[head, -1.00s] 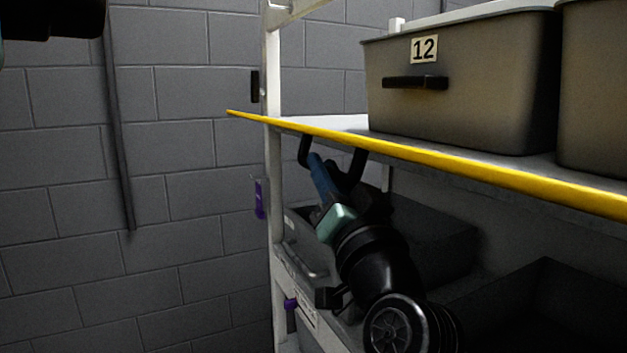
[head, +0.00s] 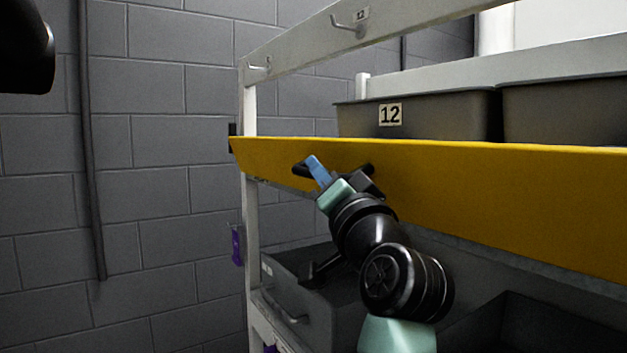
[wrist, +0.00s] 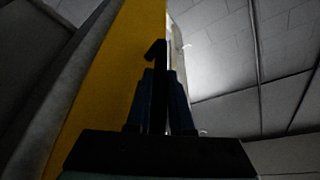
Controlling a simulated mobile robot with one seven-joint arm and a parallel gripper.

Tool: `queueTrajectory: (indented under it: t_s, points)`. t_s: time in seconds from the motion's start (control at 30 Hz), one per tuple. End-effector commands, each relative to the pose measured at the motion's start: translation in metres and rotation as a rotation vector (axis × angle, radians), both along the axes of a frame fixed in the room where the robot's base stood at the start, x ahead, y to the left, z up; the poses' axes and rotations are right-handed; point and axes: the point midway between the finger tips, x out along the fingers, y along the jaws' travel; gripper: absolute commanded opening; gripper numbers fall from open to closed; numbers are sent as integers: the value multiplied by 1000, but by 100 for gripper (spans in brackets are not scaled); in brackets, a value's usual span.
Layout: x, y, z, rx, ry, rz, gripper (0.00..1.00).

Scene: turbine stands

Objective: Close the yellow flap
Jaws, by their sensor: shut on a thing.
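The yellow flap (head: 480,195) runs along the shelf front, its broad outer face showing in the head view and its top edge in front of the lower part of the grey bins. My gripper (head: 310,164) is at the flap's left part, shut on its black handle (head: 299,171). In the wrist view, the blue fingers of my gripper (wrist: 160,85) close around the dark handle (wrist: 155,50), and the yellow flap (wrist: 100,85) fills a slanted band to their left. The fingers hide part of the handle.
A grey bin marked 12 (head: 420,118) and another bin (head: 570,110) stand behind the flap. A white rack post (head: 250,210) and top rail with hooks (head: 300,45) frame the rack. Grey bins (head: 310,275) sit below. A block wall (head: 150,180) is at left.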

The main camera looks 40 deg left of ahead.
Motion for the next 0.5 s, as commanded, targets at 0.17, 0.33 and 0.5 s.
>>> queueTrajectory:
  t_s: [0.17, 0.33, 0.5]
  points:
    - [8, -3, 14, 25, 54, -1, 0]
    - [15, -7, 17, 64, 148, -2, 0]
    - [19, -8, 18, 88, 208, -1, 0]
